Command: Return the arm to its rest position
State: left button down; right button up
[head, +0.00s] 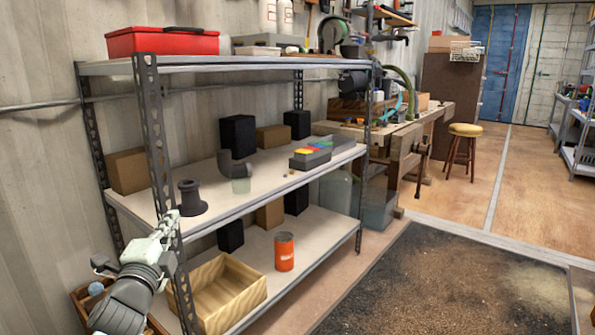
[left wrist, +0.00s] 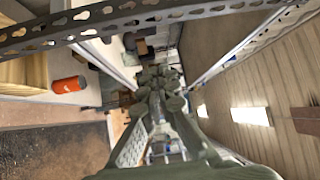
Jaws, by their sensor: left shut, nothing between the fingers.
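My left arm comes in from the lower left of the head view. My left gripper (head: 165,226) is shut and empty, pointing up beside the front post of the metal shelf unit (head: 155,150). In the left wrist view the shut fingers (left wrist: 160,90) show in the middle, with a perforated shelf post (left wrist: 130,20) crossing close above them. I cannot tell whether the gripper touches the post. My right gripper is not in view.
On the lower shelf stand a wooden crate (head: 228,298) and an orange can (head: 284,252). The middle shelf holds a dark flanged pipe (head: 192,200), a pipe elbow (head: 234,168) and several boxes. A red toolbox (head: 160,42) is on top. Floor at the right (head: 430,290) is clear.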

pick_arm(q)
jog(key=s+a+f+n+g+y, duration=0.1)
jog(key=s+f+n+g, duration=0.4)
jog(key=f, duration=0.7)
jog(key=s+a+f+n+g+y, duration=0.1)
jog(key=s+a+f+n+g, duration=0.2)
jog(key=s+f, duration=0.65)
jog(key=s+d+f+n+g, duration=0.1)
jog(key=s+f+n+g, duration=0.2)
jog(key=s+f, duration=0.6)
jog(key=s+d+f+n+g+h+p, duration=0.1)
jog(key=s+f+n+g, duration=0.3)
jog(key=s+f, duration=0.6)
jog(key=shift+s+d+g, duration=0.6)
jog(key=shift+s+d, duration=0.05)
jog(key=shift+s, duration=0.2)
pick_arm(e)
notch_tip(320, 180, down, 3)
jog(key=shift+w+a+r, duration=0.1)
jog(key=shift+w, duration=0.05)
